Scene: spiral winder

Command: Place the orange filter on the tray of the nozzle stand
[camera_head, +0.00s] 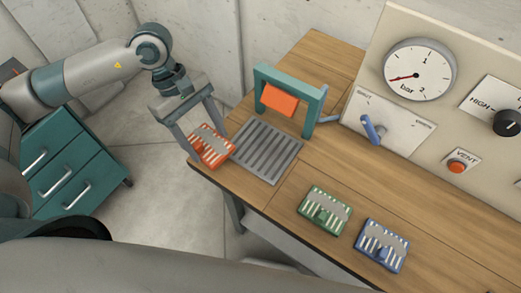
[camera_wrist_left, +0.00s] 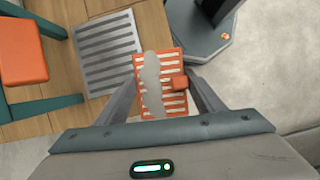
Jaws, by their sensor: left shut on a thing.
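The orange filter (camera_head: 215,154) has pale slots and a grey smear across it. My left gripper (camera_head: 207,143) is shut on it, one finger at each side, at the table's left edge. The filter and fingers also show in the left wrist view (camera_wrist_left: 174,106). The grey slotted tray (camera_head: 267,151) lies flat and empty on the table, just right of the filter. In the left wrist view the tray (camera_wrist_left: 107,50) is left of the filter. The teal nozzle stand (camera_head: 318,108) with its orange nozzle block (camera_head: 280,99) stands behind the tray. My right gripper is not in view.
A green filter (camera_head: 324,209) and a blue filter (camera_head: 381,245) lie on the wooden table (camera_head: 290,185), towards the front. A panel with a gauge (camera_head: 420,70), a blue lever (camera_head: 371,130) and knobs stands at the right. A teal drawer cabinet (camera_head: 75,165) is at the left.

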